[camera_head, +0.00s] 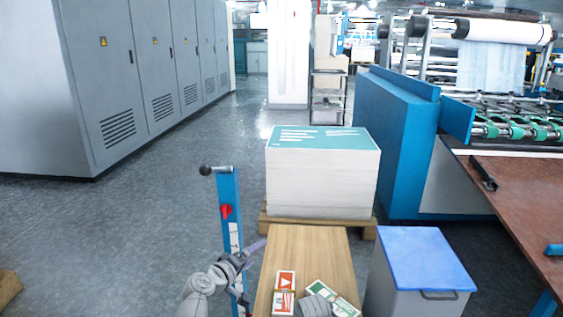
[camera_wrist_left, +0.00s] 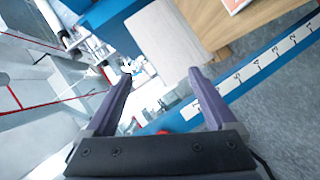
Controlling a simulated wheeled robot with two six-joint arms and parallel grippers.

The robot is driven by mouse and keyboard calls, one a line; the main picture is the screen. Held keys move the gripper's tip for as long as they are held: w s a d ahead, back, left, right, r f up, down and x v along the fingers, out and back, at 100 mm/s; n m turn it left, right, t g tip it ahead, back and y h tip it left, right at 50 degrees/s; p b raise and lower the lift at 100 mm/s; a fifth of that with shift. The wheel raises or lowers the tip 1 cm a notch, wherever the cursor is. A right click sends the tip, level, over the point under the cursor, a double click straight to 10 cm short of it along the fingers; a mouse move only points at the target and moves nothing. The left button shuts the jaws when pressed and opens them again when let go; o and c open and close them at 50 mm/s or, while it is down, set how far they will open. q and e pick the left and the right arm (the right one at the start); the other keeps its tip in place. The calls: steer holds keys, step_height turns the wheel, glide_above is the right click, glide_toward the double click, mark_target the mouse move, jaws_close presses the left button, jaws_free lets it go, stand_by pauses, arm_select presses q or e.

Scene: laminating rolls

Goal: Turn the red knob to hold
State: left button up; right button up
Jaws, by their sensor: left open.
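The red knob (camera_head: 226,210) is on the front of an upright blue post (camera_head: 231,185) with white labels below it. A lever with a dark ball end tops the post. My left gripper (camera_head: 257,246) is beside the post, lower than the knob and to its right, apart from the knob. In the left wrist view the two purple fingers (camera_wrist_left: 160,76) are spread with nothing between them. The blue post (camera_wrist_left: 270,66) crosses behind them, and a bit of red (camera_wrist_left: 163,132), probably the knob, shows just above the gripper's dark base.
A wooden table (camera_head: 300,248) with red and green cards stands right of the post. Behind it is a paper stack (camera_head: 322,180) on a pallet. A grey bin with a blue lid (camera_head: 425,258) is at right. Open floor (camera_head: 130,225) lies left.

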arm_select(q)
steer(key=s+d+f+m+g+y, duration=0.2)
steer(key=s+f+m+g, duration=0.4)
steer(key=s+f+g, duration=0.4)
steer(key=s+a+f+m+g+y, duration=0.2)
steer(key=s+a+f+g+y, duration=0.1)
steer(key=s+a+f+y, duration=0.35)
steer(key=s+d+m, duration=0.4)
steer(key=s+d, duration=0.3)
steer(key=d, duration=0.4)
step_height(320, 180, up, 38)
steer(key=p, duration=3.7)
steer(key=shift+a+r+g+h+p, duration=0.2)
steer(key=shift+g+h+p, duration=0.1)
steer(key=shift+h, duration=0.15)
steer(key=shift+w, duration=0.1)
